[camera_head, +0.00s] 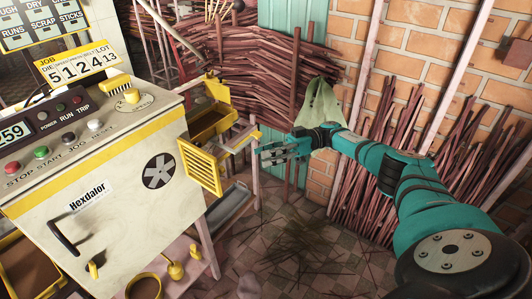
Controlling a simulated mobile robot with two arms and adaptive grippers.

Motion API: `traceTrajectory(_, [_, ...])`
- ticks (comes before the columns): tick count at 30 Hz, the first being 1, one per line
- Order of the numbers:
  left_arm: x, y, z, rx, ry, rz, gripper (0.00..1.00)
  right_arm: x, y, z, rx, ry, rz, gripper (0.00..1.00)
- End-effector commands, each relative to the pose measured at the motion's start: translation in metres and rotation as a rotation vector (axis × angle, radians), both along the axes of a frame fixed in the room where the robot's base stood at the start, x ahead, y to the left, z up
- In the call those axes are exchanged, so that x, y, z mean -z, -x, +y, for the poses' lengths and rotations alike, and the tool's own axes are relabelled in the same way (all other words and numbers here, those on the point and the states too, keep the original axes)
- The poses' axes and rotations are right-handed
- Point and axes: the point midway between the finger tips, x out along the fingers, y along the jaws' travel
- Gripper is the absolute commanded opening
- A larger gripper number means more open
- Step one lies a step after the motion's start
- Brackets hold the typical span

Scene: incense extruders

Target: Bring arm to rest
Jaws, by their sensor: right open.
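My right arm is teal and black and comes in from the lower right. Its gripper (272,153) points left, open and empty, in mid-air over the floor. It is just right of the yellow grille (200,168) on the machine's side, and I see a gap between them. My left gripper and left arm do not show in this view.
The cream machine (110,185) with buttons and a yellow dial (131,96) fills the left. A pale green cloth (321,105) hangs behind my wrist.

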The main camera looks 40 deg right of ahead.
Motion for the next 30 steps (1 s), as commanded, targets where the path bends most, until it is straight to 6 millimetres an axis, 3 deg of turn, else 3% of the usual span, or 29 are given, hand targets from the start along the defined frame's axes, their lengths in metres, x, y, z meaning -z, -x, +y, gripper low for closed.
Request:
traceTrajectory(15, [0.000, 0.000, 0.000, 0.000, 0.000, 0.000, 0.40, 0.001, 0.000, 0.001, 0.002, -0.001, -0.001, 0.44])
traceTrajectory(19, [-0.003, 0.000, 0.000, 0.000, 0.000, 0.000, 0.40, 0.023, -0.012, 0.014, 0.072, -0.011, -0.028, 0.44])
traceTrajectory(23, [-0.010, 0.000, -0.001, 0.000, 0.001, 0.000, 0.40, 0.088, -0.036, 0.041, 0.294, -0.002, -0.076, 0.44])
traceTrajectory(25, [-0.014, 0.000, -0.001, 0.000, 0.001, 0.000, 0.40, 0.139, -0.042, 0.053, 0.456, 0.041, -0.083, 0.44])
traceTrajectory(28, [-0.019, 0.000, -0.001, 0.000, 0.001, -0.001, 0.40, 0.213, -0.034, 0.061, 0.665, 0.148, -0.050, 0.44])
traceTrajectory(30, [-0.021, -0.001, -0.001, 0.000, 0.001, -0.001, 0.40, 0.265, -0.016, 0.064, 0.778, 0.246, 0.000, 0.44])
